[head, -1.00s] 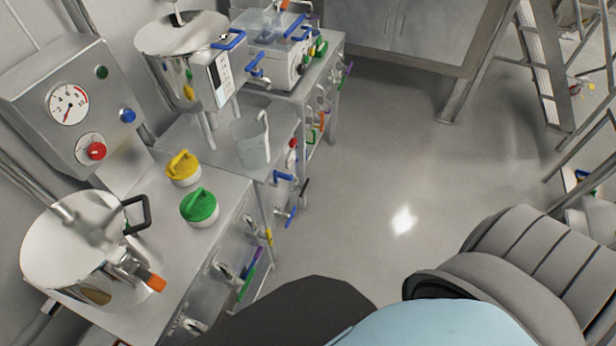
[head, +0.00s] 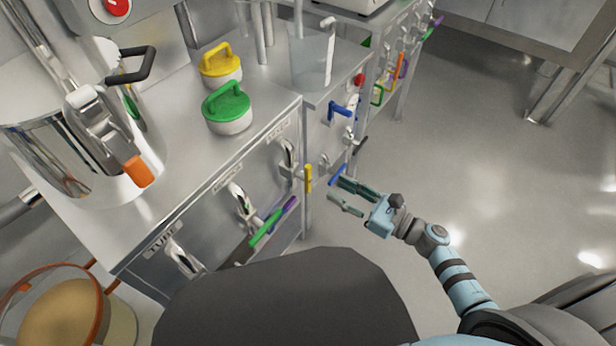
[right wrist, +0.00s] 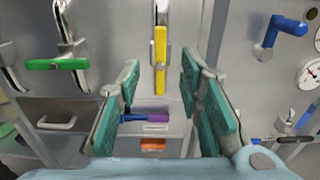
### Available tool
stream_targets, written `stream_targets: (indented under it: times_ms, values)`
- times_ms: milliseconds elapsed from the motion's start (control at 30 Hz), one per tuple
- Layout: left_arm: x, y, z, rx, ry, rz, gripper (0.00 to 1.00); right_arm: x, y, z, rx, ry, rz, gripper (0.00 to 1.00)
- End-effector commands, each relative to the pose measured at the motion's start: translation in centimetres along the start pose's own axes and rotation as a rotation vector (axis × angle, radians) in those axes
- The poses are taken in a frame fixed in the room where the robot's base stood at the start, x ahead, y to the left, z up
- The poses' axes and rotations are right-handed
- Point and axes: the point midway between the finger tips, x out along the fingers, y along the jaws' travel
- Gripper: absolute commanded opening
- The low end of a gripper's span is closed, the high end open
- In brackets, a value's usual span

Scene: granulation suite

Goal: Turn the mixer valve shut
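Several lever valves sit on the steel cabinet fronts in the head view. One has a yellow handle (head: 309,178), upright at the cabinet's right end; a green handle (head: 267,228) sits lower left. My right gripper (head: 342,195) is open and empty, just right of the yellow handle in the head view. In the right wrist view the yellow handle (right wrist: 160,60) stands upright ahead, between the open fingers (right wrist: 160,78), seemingly apart from them. My left gripper is not in view.
In the right wrist view, a green handle (right wrist: 57,64) lies level at left and a blue handle (right wrist: 284,35) is at right. A steel pot (head: 45,150), yellow lid (head: 222,68) and green-lidded jar (head: 228,108) stand on the counter. The floor at right is clear.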

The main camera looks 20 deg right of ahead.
Motion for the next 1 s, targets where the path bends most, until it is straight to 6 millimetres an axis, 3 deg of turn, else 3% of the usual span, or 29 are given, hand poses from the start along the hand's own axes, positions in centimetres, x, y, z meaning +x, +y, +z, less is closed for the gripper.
stream_targets:
  times_ms: [200, 400, 733, 933, 1000]
  values:
    - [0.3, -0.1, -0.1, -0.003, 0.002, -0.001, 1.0, 6.4, -0.1, 0.0, 0.005, -0.004, -0.003, 0.33]
    - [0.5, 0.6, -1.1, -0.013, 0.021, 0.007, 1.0, 9.6, -0.1, -0.1, 0.007, -0.001, -0.004, 0.33]
    - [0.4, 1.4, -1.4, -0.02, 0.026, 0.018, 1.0, 10.2, -0.1, 0.0, 0.007, 0.001, -0.003, 0.33]
    - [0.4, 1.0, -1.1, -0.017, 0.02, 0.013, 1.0, 10.2, -0.1, 0.0, 0.007, 0.001, -0.003, 0.03]
    - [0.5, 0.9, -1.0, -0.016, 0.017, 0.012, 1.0, 10.2, -0.1, 0.0, 0.007, 0.001, -0.003, 0.0]
